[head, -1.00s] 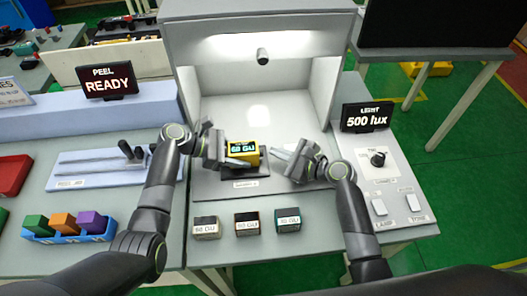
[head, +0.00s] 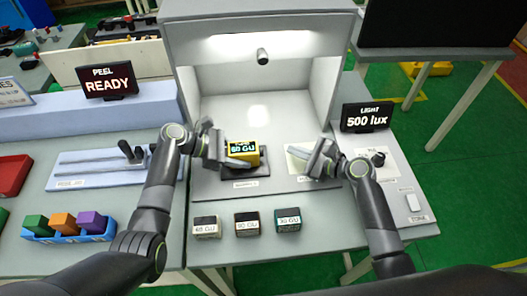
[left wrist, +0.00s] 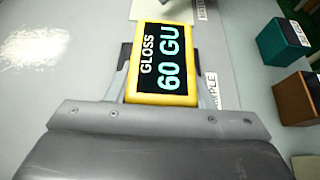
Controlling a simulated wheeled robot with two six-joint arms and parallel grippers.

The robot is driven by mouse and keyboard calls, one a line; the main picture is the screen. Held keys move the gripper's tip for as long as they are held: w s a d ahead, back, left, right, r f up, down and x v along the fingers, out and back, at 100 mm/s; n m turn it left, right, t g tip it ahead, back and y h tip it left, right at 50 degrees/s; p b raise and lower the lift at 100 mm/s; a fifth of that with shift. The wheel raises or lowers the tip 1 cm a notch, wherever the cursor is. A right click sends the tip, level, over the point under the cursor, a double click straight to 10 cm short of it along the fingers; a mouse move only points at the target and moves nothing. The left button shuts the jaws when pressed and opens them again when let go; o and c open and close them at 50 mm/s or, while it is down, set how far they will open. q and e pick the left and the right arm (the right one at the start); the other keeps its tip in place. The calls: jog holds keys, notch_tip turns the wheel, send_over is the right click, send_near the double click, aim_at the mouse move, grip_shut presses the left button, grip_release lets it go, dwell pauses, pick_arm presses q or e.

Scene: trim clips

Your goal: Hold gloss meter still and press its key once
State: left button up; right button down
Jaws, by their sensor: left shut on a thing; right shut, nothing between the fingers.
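The yellow gloss meter (head: 243,152) stands on a dark plate (head: 247,171) on the light booth's floor. Its black screen reads GLOSS 60 GU in the left wrist view (left wrist: 162,62). My left gripper (head: 230,158) is shut on the meter, with a finger on each side of its body. The meter's key cannot be made out in either view.
Several labelled blocks (head: 247,223) stand in a row in front of the booth. A 500 lux display (head: 367,118) and a control panel with a knob stand at the right. A peel rig (head: 85,173) and a READY display (head: 108,83) are at the left.

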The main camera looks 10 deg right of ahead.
dwell(0.4)
pick_arm(q)
jog(key=o, duration=0.9)
jog(key=shift+c, duration=0.2)
